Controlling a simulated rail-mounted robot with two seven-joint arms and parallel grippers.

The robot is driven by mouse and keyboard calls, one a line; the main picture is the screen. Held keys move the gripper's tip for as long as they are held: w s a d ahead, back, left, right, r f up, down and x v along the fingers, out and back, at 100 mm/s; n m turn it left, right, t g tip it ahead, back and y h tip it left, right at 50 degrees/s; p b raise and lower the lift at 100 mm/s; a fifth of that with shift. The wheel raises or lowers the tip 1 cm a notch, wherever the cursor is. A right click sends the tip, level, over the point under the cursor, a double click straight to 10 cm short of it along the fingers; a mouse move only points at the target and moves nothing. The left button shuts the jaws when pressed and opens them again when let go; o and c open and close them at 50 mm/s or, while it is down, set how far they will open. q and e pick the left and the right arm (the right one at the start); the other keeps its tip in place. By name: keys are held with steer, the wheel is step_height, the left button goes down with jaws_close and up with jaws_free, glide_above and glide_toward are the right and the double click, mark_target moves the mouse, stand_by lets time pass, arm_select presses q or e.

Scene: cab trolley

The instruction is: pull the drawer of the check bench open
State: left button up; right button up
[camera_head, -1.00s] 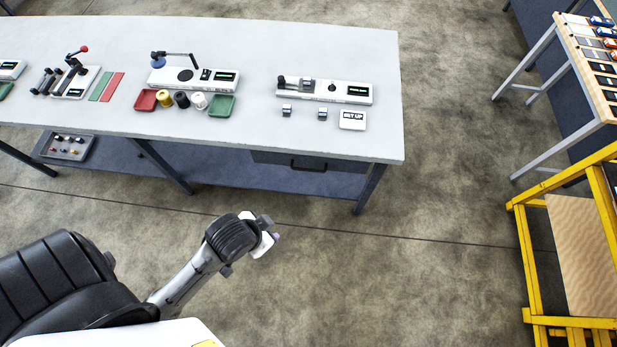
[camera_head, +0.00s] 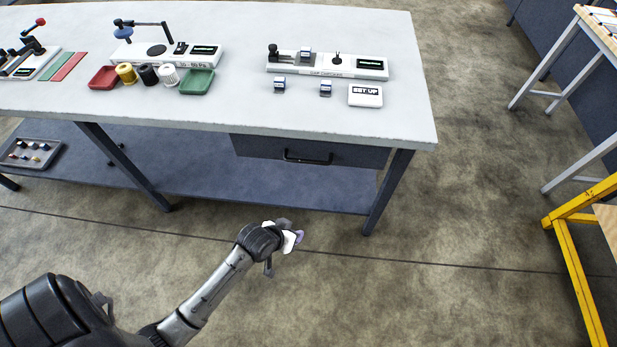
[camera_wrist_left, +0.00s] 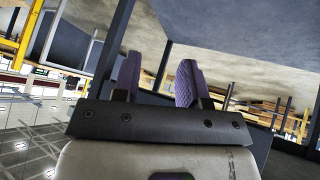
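The check bench (camera_head: 230,105) has a pale top and a dark blue-grey drawer (camera_head: 352,154) under its right part. The drawer front looks shut, flush under the top. A black bar handle (camera_head: 307,159) is on its front. My left gripper (camera_head: 293,236) is in front of the bench, below and nearer than the handle, apart from it. In the left wrist view its two purple padded fingers (camera_wrist_left: 158,80) stand apart with nothing between them. My right gripper is in neither view.
On the bench top stand a gauge block with a screen (camera_head: 327,64), a SET UP card (camera_head: 365,96) and small trays (camera_head: 197,81). A bench leg (camera_head: 388,192) stands right of the drawer. A yellow frame (camera_head: 575,260) is at the right. Floor before the drawer is clear.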

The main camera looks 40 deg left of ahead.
arm_select(q)
step_height(320, 180, down, 2)
steer(key=w+a+n+t, duration=0.2)
steer(key=w+n+t, duration=0.1)
steer(key=n, duration=0.1)
steer(key=n+t+y, duration=0.5)
steer(key=n+t, duration=0.4)
steer(key=n, duration=0.4)
glide_toward(308, 162)
steer(key=shift+h, duration=0.3)
steer(key=x, duration=0.3)
steer(key=b+x, duration=0.1)
steer(key=x, duration=0.2)
steer(key=b+x, duration=0.1)
steer(key=x, duration=0.3)
steer(key=shift+w+a+f, duration=0.1)
steer(key=shift+a+f, duration=0.1)
steer(key=shift+a, duration=0.1)
jaws_close()
